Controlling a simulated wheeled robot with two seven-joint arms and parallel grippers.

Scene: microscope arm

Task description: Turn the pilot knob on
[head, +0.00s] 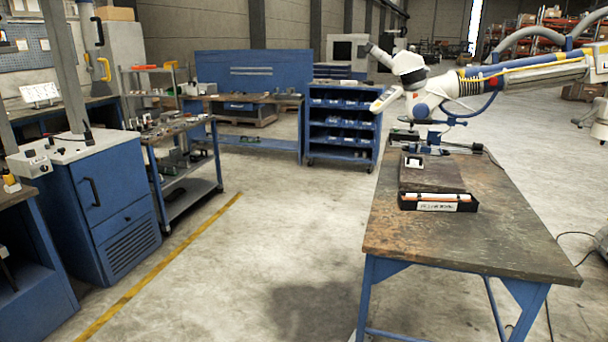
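No knob marked as the pilot knob can be made out from here. A blue cabinet (92,195) at the left has a grey-white top with a small control box (30,163) at its front left corner. Small round dark spots show on the box, too small to read as knobs or their settings. A white and blue jointed microscope arm (520,75) reaches in from the right, with its white head (408,66) above the far end of a wooden workbench (440,235). Neither of my grippers is in view.
A black tray (438,207) and a dark box (430,174) stand on the workbench. A blue-framed cart (190,185) stands beside the cabinet; a blue shelf unit (342,128) stands behind. The grey floor (260,240) between cabinet and workbench is clear, with a yellow line (165,262).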

